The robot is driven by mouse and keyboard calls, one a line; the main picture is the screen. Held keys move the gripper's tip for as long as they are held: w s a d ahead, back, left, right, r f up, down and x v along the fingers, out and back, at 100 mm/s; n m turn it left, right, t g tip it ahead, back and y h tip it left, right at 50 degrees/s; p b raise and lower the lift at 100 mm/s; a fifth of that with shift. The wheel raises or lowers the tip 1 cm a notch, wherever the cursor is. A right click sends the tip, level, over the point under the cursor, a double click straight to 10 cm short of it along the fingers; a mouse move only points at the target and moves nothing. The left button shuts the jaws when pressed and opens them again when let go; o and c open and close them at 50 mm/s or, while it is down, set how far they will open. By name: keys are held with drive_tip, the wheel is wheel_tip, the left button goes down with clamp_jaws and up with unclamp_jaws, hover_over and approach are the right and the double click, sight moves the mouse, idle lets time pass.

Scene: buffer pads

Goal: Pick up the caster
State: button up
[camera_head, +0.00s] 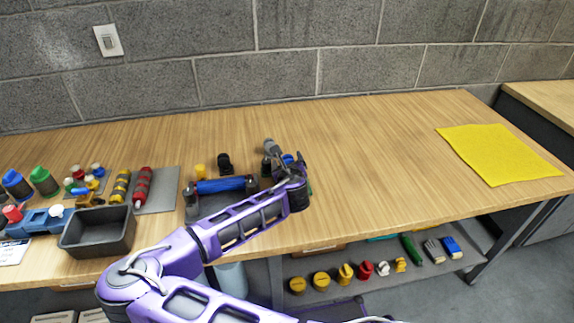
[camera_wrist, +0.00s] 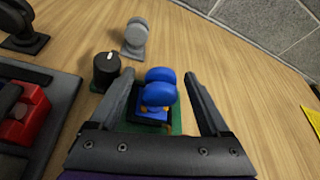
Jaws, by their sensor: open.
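A blue twin-wheeled caster (camera_wrist: 158,92) sits on a green base in the wrist view, between the fingers of my gripper (camera_wrist: 160,76). The fingers are open, one on each side of it, and I see a gap on both sides. In the head view a little of the blue caster (camera_head: 288,158) shows behind my gripper (camera_head: 291,163), which hides most of it. A grey caster-like piece (camera_wrist: 135,38) stands beyond it, and a black one (camera_wrist: 24,28) stands at the upper left of the wrist view.
A black knob with a white mark (camera_wrist: 105,70) stands close to the left finger. A dark tray with a red part (camera_wrist: 28,115) lies further left. The wooden table (camera_head: 370,145) is clear to the right, up to a yellow cloth (camera_head: 495,152). A dark bin (camera_head: 98,232) stands at left.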

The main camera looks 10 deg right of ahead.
clamp_jaws()
idle(0.4)
drive_tip(key=shift+r, duration=0.1)
